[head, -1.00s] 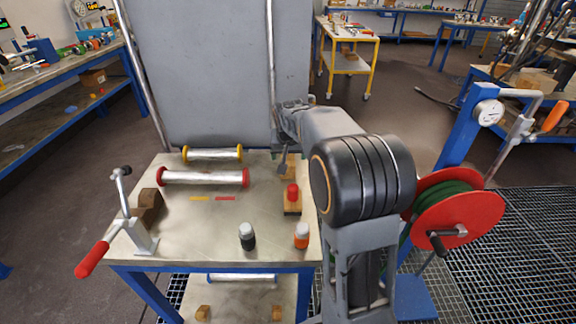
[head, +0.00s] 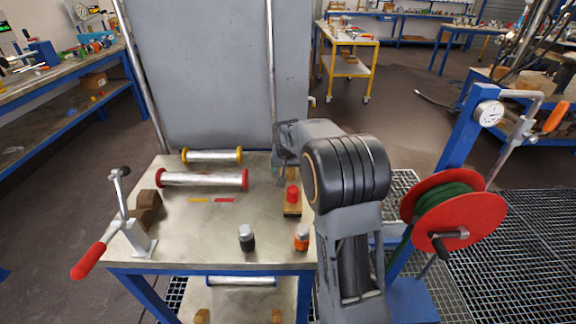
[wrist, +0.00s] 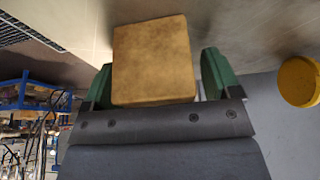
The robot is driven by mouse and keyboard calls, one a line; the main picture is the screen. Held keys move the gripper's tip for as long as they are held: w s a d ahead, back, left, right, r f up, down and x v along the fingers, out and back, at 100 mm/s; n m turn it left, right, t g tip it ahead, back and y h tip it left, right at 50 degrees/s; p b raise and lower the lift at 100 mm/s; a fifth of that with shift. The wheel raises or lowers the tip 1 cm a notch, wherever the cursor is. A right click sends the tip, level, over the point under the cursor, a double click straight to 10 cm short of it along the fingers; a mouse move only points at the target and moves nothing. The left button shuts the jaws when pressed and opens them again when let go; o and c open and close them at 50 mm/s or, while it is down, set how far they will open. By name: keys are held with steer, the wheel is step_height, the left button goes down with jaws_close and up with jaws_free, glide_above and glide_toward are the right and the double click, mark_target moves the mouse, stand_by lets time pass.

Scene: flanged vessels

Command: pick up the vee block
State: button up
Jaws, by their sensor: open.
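A tan-brown block, likely the vee block (wrist: 152,60), shows in the wrist view between the two green fingers of my gripper (wrist: 158,78). Its near face is square and plain; no vee groove shows from here. The fingers stand open on either side, with a narrow gap at the right; contact at the left cannot be told. In the head view my gripper (head: 281,172) is low over the right back part of the table, and my own arm hides most of what is beneath it.
On the table (head: 205,235) are a yellow-flanged vessel (head: 212,156), a red-flanged vessel (head: 203,178), dark brown blocks (head: 147,208), a red-knobbed piece on wood (head: 292,195) and two small bottles (head: 246,238) (head: 301,238). A red reel (head: 462,230) stands right. A grey panel (head: 205,75) rises behind.

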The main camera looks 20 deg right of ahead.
steer(key=c, duration=1)
steer(key=shift+c, duration=0.4)
steer(key=shift+r, duration=0.15)
